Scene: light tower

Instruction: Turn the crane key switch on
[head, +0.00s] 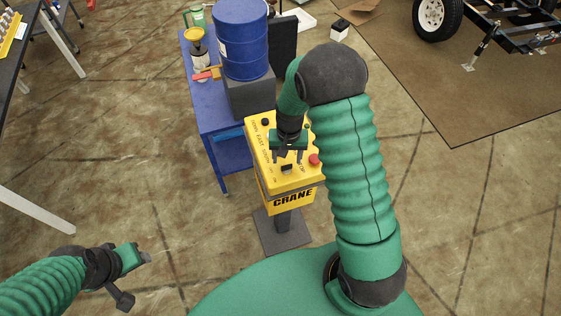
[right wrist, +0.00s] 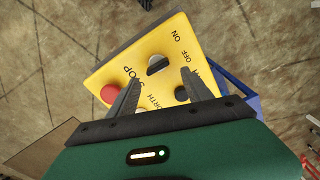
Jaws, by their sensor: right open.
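The yellow crane control box (head: 266,176) stands on a dark post in the middle of the head view, with "CRANE" on its front. The crane key switch (head: 287,168) is a small dark piece near the front of its top. In the right wrist view the key switch (right wrist: 158,64) is round, near the "ON" and "OFF" lettering. My right gripper (head: 288,155) is open above the panel, and its fingers (right wrist: 160,79) point toward the switch, one to each side, with nothing between them. My left gripper (head: 136,277) is at lower left, away from the box; its jaw state is unclear.
A red stop button (head: 314,159) is close to the switch, and a black button (right wrist: 181,92) is near one finger. A blue cart (head: 204,110) with a blue barrel (head: 241,42) stands behind the box. A trailer (head: 497,30) is at the far right.

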